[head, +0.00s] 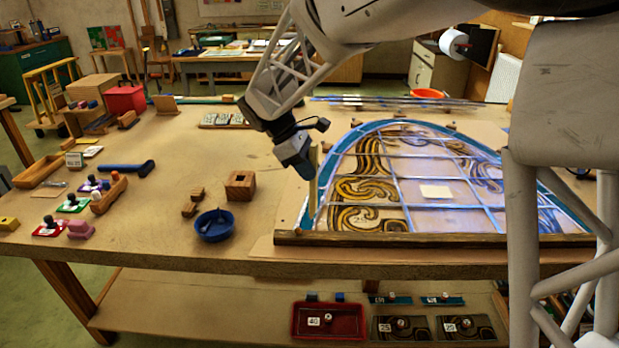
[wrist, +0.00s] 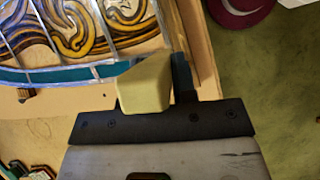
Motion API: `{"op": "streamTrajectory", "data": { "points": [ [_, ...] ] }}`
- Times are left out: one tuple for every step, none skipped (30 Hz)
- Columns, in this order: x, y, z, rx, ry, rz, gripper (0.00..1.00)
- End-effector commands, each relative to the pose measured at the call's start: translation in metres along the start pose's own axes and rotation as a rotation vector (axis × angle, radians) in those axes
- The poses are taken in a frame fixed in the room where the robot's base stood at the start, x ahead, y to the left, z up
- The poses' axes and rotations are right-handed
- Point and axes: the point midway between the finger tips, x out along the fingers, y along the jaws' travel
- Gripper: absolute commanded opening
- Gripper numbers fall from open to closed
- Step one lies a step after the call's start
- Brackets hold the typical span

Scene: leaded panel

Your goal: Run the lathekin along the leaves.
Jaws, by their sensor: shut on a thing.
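My gripper (head: 304,172) is shut on the lathekin (head: 313,178), a pale, slim stick held upright at the lower left corner of the leaded panel. In the wrist view the lathekin (wrist: 145,86) is a pale yellow block beside a dark finger (wrist: 184,78). Its end lies by the panel's teal border strip (wrist: 75,74); I cannot tell if it touches the lead. The panel (head: 392,182) is arched, with grey lead lines, a teal border and brown swirled glass. A pale rectangular piece (head: 435,191) lies near its middle. The lathekin's working end is partly hidden.
A dark wooden batten (head: 430,240) runs along the panel's near edge. A blue bowl (head: 215,225), a wooden block (head: 240,185) and a blue-headed hammer (head: 127,167) lie to the left. Trays with glass pieces (head: 330,321) sit on the lower shelf. Bench left of my gripper is mostly clear.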

Motion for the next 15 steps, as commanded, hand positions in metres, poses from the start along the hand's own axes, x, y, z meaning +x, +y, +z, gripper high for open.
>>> {"op": "streamTrajectory", "data": {
  "points": [
    [0.000, 0.000, 0.000, 0.000, 0.000, 0.000, 0.00],
    [0.000, 0.000, 0.000, 0.000, 0.000, 0.000, 0.00],
    [0.000, 0.000, 0.000, 0.000, 0.000, 0.000, 0.00],
    [0.000, 0.000, 0.000, 0.000, 0.000, 0.000, 0.00],
    [0.000, 0.001, 0.000, 0.000, 0.000, 0.000, 0.00],
    [0.000, 0.001, 0.000, 0.000, 0.000, 0.000, 0.00],
    [0.000, 0.002, 0.000, 0.000, 0.000, 0.000, 0.00],
    [0.000, 0.003, 0.000, 0.000, 0.000, 0.000, 0.00],
    [0.000, 0.006, -0.001, 0.000, 0.000, 0.000, 0.00],
    [0.000, 0.008, -0.001, 0.000, 0.000, -0.001, 0.00],
    [0.000, 0.010, -0.001, 0.000, 0.000, -0.001, 0.00],
    [-0.001, 0.014, -0.001, 0.000, 0.000, 0.000, 0.00],
    [-0.001, 0.018, -0.001, 0.001, 0.001, 0.000, 0.00],
    [-0.001, 0.022, -0.002, 0.001, 0.001, 0.000, 0.00],
    [-0.001, 0.028, -0.002, 0.000, 0.000, -0.001, 0.00]
  ]
}}
